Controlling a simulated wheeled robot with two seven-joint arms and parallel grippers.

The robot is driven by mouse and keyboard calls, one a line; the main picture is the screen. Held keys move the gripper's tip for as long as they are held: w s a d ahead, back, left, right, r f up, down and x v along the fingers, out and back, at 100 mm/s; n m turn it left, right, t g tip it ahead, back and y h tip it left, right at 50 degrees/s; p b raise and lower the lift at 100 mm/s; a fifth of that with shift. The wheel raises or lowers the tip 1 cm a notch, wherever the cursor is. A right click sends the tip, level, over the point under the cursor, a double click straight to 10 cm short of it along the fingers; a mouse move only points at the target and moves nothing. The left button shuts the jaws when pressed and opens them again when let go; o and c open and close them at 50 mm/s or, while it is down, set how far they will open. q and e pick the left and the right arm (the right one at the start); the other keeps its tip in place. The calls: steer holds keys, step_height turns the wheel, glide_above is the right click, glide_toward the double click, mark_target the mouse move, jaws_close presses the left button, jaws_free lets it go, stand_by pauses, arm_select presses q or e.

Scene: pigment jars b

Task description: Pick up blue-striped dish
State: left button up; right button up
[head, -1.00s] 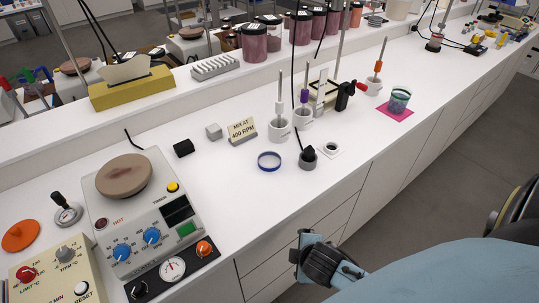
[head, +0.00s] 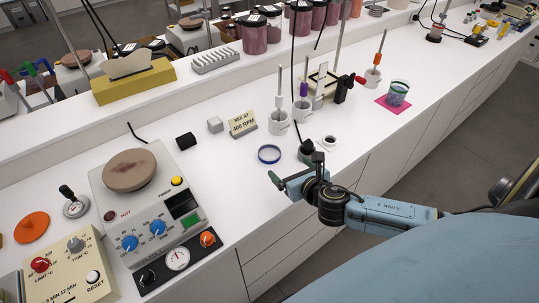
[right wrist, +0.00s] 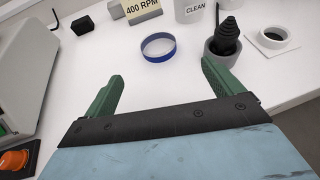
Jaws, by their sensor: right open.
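The blue-striped dish (head: 269,154) is a low round clear dish with a blue band around its rim. It lies on the white bench top, and in the right wrist view the dish (right wrist: 158,46) is ahead of the fingers, near the middle. My right gripper (head: 296,168) is at the bench's front edge, just in front of the dish and not touching it. In the right wrist view its green fingers (right wrist: 163,82) are spread wide with nothing between them. My left gripper is out of view.
A black knobbed tool in a grey holder (right wrist: 225,45) stands close to the right finger. White cups (head: 278,122) and a "MIX AT 400 RPM" sign (head: 242,123) stand behind the dish. A hotplate (head: 150,200) is at left.

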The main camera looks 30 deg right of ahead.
glide_toward(267, 152)
steer(key=shift+w+d+r+b, duration=0.2)
steer(key=shift+r+b, duration=0.05)
steer(key=shift+b, duration=0.05)
steer(key=shift+f+b+x, duration=0.25)
steer(key=shift+b+x, duration=0.2)
steer(key=shift+x, duration=2.15)
steer(key=shift+s+a, duration=0.1)
steer(key=shift+a, duration=0.1)
steer(key=c, duration=1.1)
